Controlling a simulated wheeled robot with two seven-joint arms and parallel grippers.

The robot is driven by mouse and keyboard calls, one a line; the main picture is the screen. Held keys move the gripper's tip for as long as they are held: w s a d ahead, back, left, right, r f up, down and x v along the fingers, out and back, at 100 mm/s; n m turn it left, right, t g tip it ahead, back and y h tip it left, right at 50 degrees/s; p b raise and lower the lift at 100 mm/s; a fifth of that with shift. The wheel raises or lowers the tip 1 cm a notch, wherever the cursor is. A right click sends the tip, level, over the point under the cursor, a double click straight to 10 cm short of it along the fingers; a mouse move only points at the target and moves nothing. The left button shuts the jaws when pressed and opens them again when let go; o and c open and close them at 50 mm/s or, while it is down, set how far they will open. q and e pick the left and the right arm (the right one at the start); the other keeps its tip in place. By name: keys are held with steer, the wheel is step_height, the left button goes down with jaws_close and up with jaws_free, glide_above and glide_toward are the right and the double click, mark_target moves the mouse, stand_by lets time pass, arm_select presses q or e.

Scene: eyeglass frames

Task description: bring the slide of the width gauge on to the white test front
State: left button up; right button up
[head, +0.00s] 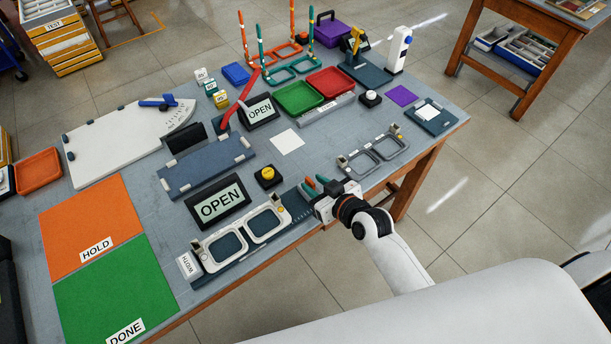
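The width gauge (222,276), marked WIDTH at its left end, lies along the table's front edge. The white test front (238,232), a pair of white rims, lies on it. A small yellow part (281,210) shows at the front's right end. My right gripper (318,187) is low over the gauge's right end, to the right of the white front and apart from it. The gripper hides the gauge's right end, so the slide is not clearly seen. My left gripper is out of view.
An OPEN sign (218,203) and a yellow button (267,176) stand behind the gauge. The orange HOLD mat (85,220) and green DONE mat (110,285) lie left. Bare table lies around the white card (287,141).

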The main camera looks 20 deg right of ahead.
mark_target(312, 183)
steer(key=shift+x, duration=2.3)
steer(key=shift+c, duration=0.2)
steer(key=shift+s, duration=0.1)
jaws_close()
